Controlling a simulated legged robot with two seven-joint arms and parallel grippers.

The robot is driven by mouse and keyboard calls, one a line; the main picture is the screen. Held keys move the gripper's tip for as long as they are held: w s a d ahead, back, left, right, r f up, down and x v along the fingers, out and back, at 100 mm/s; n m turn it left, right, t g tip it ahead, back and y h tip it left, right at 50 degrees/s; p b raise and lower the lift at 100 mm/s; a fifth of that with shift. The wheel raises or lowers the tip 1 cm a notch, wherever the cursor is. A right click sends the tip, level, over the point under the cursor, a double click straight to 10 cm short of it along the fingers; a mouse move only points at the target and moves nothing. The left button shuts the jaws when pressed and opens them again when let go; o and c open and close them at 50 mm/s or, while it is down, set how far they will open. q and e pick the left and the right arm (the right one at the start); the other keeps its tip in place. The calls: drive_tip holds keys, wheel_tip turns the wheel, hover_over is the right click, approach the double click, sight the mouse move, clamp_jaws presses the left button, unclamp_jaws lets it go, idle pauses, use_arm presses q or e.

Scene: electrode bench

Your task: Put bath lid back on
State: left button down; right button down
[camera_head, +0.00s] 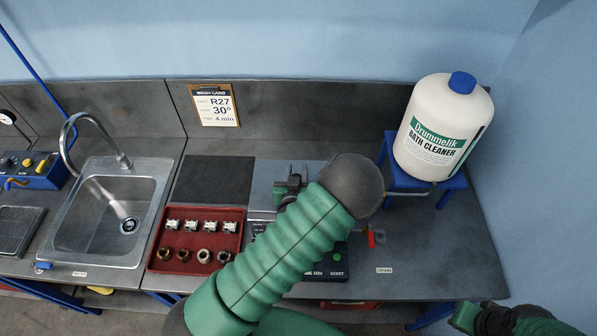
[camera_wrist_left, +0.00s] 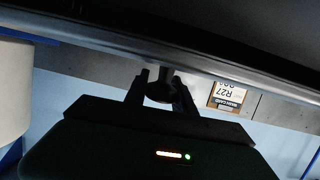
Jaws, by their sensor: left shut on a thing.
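My left gripper (camera_head: 290,182) is at the middle of the bench, partly hidden by my green-sleeved forearm. In the left wrist view its two dark fingers (camera_wrist_left: 162,88) are closed around a dark round knob (camera_wrist_left: 158,90). The knob joins the bath lid, whose long grey edge (camera_wrist_left: 90,52) crosses the wrist view. In the head view the grey lid (camera_head: 264,182) shows beside the gripper. The bath's dark front panel (camera_head: 322,272), marked START, shows below my arm. The arm hides most of the bath, and whether the lid touches it cannot be told. My right gripper (camera_head: 480,318) is low at the right, its jaws unclear.
A red tray (camera_head: 156,265) with several small metal parts lies left of the bath. A sink (camera_head: 88,235) with a tap is further left. A large white bath cleaner bottle (camera_head: 420,100) stands on a blue stand (camera_head: 446,190) at the right. The right front bench is mostly clear.

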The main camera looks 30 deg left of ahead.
use_arm(q)
drive_tip(key=shift+s+d+r, duration=0.1)
drive_tip(key=shift+d+r, duration=0.15)
drive_tip(key=shift+d, duration=0.4)
drive_tip(key=shift+a+f, duration=0.45)
use_arm(e)
drive_tip(key=shift+s+d+f, duration=0.1)
drive_tip(key=shift+d+f, duration=0.1)
drive_tip(key=shift+f, duration=0.05)
use_arm(q)
drive_tip(key=shift+d+f+b, duration=0.15)
drive_tip(key=shift+d+b, duration=0.15)
drive_tip(key=shift+b, duration=0.2)
use_arm(e)
drive_tip(key=shift+d+f, duration=0.3)
drive_tip(key=shift+d, duration=0.05)
use_arm(q)
drive_tip(key=c, duration=1.4)
unclamp_jaws()
drive_tip(key=o, duration=0.4)
drive_tip(key=shift+a, duration=0.15)
use_arm(e)
drive_tip(key=shift+a, duration=0.2)
use_arm(q)
drive_tip(key=o, duration=0.5)
use_arm(e)
drive_tip(key=shift+d, duration=0.1)
